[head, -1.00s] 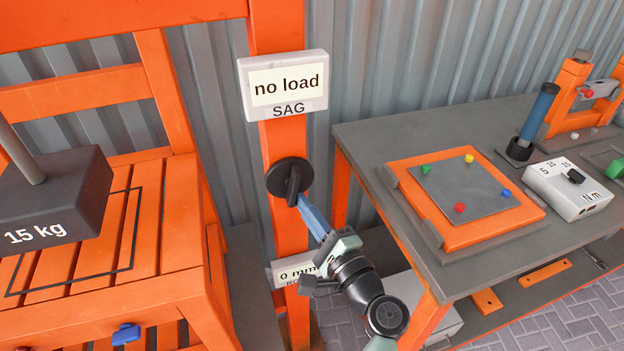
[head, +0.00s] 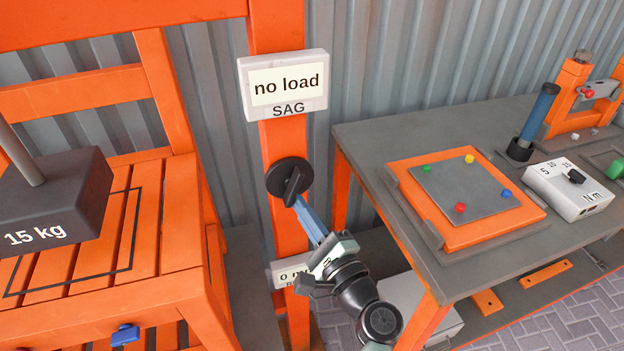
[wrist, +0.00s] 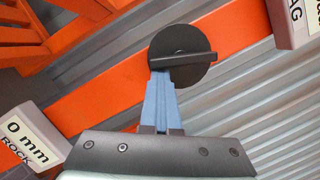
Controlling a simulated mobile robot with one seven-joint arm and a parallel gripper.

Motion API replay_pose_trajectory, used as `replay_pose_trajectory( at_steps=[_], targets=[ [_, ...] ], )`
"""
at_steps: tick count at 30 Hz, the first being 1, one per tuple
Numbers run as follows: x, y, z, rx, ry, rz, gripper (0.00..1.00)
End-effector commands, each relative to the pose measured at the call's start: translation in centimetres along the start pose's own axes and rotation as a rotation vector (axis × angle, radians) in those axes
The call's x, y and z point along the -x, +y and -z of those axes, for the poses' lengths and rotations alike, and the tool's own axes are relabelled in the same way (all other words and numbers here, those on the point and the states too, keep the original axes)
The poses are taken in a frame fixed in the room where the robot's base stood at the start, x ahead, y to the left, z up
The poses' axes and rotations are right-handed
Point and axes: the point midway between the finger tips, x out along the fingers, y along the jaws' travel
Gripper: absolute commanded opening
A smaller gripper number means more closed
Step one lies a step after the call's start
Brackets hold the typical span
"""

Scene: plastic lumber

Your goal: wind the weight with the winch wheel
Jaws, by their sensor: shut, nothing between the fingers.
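The black winch wheel (head: 290,174), a round disc with a raised bar handle, is mounted on the orange post below the SAG display. It also shows in the wrist view (wrist: 183,57), its bar lying nearly level there. My gripper (head: 299,203) has its blue fingers shut and empty. In the wrist view the fingertips (wrist: 161,74) overlap the wheel's lower edge, close to the bar; I cannot tell whether they touch it. The dark weight (head: 50,200), marked 15 kg, hangs on a grey rod above the orange slatted seat (head: 160,270). Its gap to the seat is hard to judge.
The SAG display (head: 285,85) reads "no load". A ROCK display (head: 290,273), partly covered by my gripper, reads 0 mm in the wrist view. A grey workbench (head: 390,140) stands at right with an orange board and a white torque box (head: 570,188). Blue knob (head: 125,334) at lower left.

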Motion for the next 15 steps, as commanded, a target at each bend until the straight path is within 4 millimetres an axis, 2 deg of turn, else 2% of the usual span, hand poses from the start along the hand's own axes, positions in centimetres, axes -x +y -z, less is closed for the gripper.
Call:
replay_pose_trajectory(
  at_steps=[1,15],
  targets=[
    [-0.31,0.23,-0.66,-0.007,-0.016,-0.004,0.00],
    [-0.33,0.38,-0.82,-0.081,-0.015,0.015,0.00]
  ],
)
